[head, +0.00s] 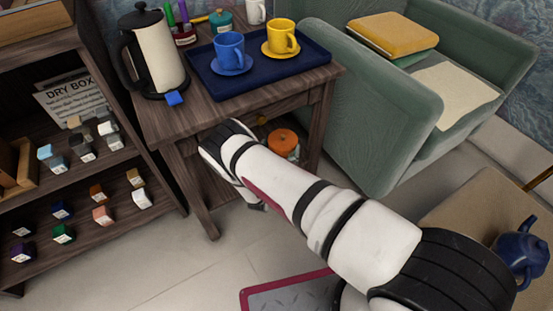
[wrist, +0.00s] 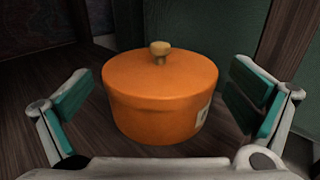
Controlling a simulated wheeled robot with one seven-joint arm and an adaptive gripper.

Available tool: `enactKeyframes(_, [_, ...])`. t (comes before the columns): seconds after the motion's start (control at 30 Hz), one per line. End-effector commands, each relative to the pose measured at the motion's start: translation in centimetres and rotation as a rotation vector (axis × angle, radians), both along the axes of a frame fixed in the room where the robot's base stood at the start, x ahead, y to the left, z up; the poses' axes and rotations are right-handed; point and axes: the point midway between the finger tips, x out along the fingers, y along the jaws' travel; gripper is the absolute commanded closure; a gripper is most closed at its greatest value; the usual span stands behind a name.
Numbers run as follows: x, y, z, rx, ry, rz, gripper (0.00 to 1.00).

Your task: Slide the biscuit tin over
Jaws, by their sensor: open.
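The biscuit tin appears to be a round orange lidded pot (wrist: 160,110) with a small wooden knob. It stands upright on a dark wooden surface, and a pale label shows low on its right side. In the head view the orange tin (head: 283,143) is under the side table, partly hidden by my arm. My gripper (wrist: 160,78) is open, with one teal-padded finger on each side of the tin in the wrist view. Gaps show between the pads and the tin. In the head view the gripper's fingers are mostly hidden behind my wrist.
The side table (head: 205,113) has legs close around my gripper. On top are a blue tray (head: 262,77) with two cups and a tall pot (head: 156,55). A shelf of small boxes (head: 65,190) stands left; a green armchair (head: 385,120) stands right.

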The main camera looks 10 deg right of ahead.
Motion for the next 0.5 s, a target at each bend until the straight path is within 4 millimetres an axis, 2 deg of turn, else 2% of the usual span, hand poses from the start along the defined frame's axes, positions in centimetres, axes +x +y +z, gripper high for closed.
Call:
enactKeyframes(0.2, [1.9, -1.1, 0.0, 0.0, -0.001, -0.001, 0.0])
enactKeyframes(0.5, [2.3, -1.3, 0.1, 0.0, 0.0, 0.001, 0.0])
